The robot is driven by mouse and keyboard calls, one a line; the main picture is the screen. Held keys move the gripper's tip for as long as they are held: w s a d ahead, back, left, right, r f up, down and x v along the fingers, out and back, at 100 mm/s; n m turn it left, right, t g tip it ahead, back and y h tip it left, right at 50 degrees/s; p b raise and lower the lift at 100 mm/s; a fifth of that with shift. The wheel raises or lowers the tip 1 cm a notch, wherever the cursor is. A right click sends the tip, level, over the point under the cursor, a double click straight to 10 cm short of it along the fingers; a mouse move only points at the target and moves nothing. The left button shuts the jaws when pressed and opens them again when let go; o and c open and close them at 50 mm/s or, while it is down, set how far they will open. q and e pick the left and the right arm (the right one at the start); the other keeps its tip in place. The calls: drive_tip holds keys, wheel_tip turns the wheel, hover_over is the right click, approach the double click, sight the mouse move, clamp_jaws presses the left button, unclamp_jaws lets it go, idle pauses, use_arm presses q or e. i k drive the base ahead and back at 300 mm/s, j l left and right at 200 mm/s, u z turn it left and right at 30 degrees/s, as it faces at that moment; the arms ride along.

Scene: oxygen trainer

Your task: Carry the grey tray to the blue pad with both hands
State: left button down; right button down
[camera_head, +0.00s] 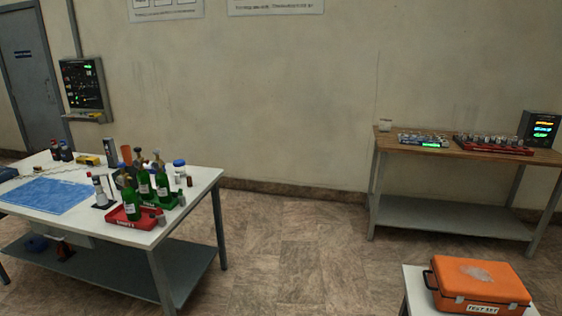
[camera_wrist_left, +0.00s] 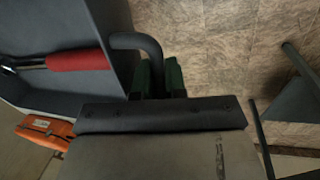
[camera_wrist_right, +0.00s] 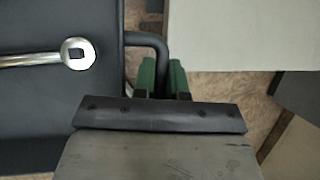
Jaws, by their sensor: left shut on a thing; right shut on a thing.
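The dark grey tray (camera_wrist_left: 45,88) fills the left part of the left wrist view and also shows in the right wrist view (camera_wrist_right: 60,112). My left gripper (camera_wrist_left: 158,72) is shut on the tray's bent dark handle, green fingertips on either side of it. My right gripper (camera_wrist_right: 163,72) is shut on the other handle the same way. A tool with a red grip (camera_wrist_left: 80,60) and a chrome wrench (camera_wrist_right: 75,53) lie in the tray. The blue pad (camera_head: 47,195) lies flat on the left white table. The head view shows neither the tray nor my grippers.
Beside the pad on the white table (camera_head: 195,185) stand green bottles (camera_head: 132,205) in a red tray and other small items. A wooden bench (camera_head: 480,152) stands at right. An orange case (camera_head: 480,283) sits front right. Open tiled floor (camera_head: 295,235) lies between.

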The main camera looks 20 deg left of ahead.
sight(48, 193)
drive_tip(key=j, duration=6.75)
drive_tip(key=i+j, duration=0.1)
drive_tip(key=j, duration=1.6)
drive_tip(key=i+j, duration=0.45)
drive_tip(key=i+l, duration=0.2)
drive_tip(key=i, duration=0.2)
drive_tip(key=i+l, duration=0.25)
drive_tip(key=i, duration=0.15)
drive_tip(key=i+l, duration=0.2)
drive_tip(key=i, duration=0.15)
drive_tip(key=u, duration=0.05)
